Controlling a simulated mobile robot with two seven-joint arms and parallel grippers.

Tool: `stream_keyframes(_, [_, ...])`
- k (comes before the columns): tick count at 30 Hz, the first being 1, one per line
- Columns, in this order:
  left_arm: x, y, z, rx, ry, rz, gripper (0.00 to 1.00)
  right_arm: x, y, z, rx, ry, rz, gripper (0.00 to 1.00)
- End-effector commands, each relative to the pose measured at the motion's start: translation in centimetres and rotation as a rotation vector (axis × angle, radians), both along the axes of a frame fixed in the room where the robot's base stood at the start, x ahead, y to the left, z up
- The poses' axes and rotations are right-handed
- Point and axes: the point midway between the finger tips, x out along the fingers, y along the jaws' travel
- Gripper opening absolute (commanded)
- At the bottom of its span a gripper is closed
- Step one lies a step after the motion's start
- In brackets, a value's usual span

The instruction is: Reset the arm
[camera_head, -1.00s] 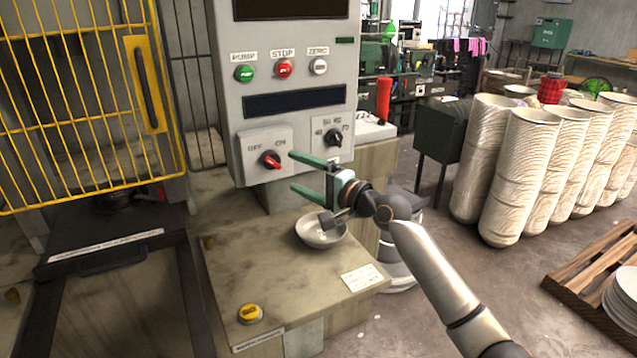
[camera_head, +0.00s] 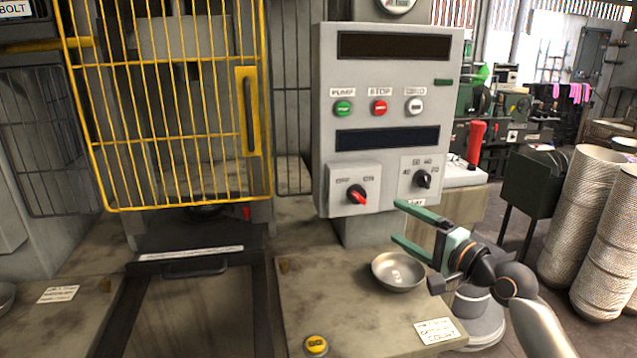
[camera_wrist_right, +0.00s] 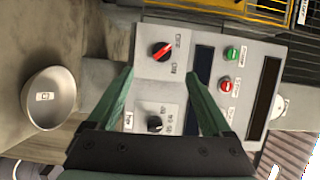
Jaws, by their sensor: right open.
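My right gripper (camera_head: 397,221) is open and empty, in front of the grey control panel (camera_head: 325,110) and just right of its OFF/ON knob (camera_head: 357,195). The knob is red and black. A second, black knob (camera_head: 423,180) sits to its right. In the right wrist view the two green fingers (camera_wrist_right: 160,73) are spread apart, with the panel behind them. A grey metal bowl (camera_head: 398,272) rests on the worn table (camera_head: 310,290) below the gripper. The bowl also shows at the left of the right wrist view (camera_wrist_right: 48,97). My left gripper is not in view.
A yellow barred guard (camera_head: 165,110) stands left of the panel. A yellow button (camera_head: 316,345) is at the table's front, and a paper label (camera_head: 440,330) lies near its right edge. Tall bowl stacks (camera_head: 580,215) stand on the floor at the right.

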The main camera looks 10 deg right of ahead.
Motion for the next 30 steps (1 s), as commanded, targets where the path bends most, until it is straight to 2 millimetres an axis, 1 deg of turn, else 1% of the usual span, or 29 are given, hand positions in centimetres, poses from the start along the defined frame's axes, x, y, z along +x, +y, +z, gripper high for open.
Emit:
stream_keyframes(2, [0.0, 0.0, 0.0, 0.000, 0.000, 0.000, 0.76, -0.6, 0.9, -1.9, -0.055, 0.022, 0.013, 0.84])
stream_keyframes(4, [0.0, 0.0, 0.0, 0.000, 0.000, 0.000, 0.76, -1.8, 2.2, -4.7, -0.151, 0.052, 0.036, 0.84])
stream_keyframes(5, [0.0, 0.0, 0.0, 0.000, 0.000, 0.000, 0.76, -2.5, 2.9, -6.3, -0.206, 0.069, 0.050, 0.84])
stream_keyframes(6, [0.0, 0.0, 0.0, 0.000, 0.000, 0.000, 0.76, -3.7, 3.9, -8.5, -0.290, 0.093, 0.071, 0.84])
stream_keyframes(8, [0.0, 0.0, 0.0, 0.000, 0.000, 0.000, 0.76, -6.0, 5.2, -12.2, -0.434, 0.131, 0.112, 0.84])
stream_keyframes(9, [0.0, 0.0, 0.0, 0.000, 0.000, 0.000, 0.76, -7.8, 6.0, -14.7, -0.535, 0.159, 0.145, 0.84])
stream_keyframes(11, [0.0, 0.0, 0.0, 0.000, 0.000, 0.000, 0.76, -10.8, 7.0, -18.1, -0.686, 0.198, 0.200, 0.84])
stream_keyframes(12, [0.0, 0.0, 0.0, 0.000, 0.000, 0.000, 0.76, -13.0, 7.5, -20.2, -0.787, 0.225, 0.242, 0.84])
stream_keyframes(14, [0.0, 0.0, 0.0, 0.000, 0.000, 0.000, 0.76, -16.3, 7.9, -22.9, -0.930, 0.264, 0.306, 0.84])
stream_keyframes(15, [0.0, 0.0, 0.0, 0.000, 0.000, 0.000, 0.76, -18.4, 8.0, -24.3, -1.014, 0.290, 0.348, 0.84])
stream_keyframes(17, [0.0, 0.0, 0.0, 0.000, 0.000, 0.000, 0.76, -21.3, 7.9, -25.9, -1.122, 0.326, 0.407, 0.84])
stream_keyframes(18, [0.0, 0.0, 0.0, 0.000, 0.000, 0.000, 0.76, -23.0, 7.7, -26.8, -1.183, 0.350, 0.445, 0.84])
stream_keyframes(20, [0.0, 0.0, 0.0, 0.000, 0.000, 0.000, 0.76, -25.4, 7.4, -27.7, -1.260, 0.382, 0.497, 0.84])
stream_keyframes(21, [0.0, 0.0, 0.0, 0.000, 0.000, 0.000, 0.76, -26.9, 7.2, -28.2, -1.306, 0.404, 0.531, 0.84])
stream_keyframes(25, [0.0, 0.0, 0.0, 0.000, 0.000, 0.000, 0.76, -31.3, 6.4, -29.2, -1.425, 0.470, 0.635, 0.84])
stream_keyframes(30, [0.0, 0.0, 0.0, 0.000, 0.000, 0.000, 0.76, -36.7, 5.1, -29.6, -1.541, 0.563, 0.773, 0.84])
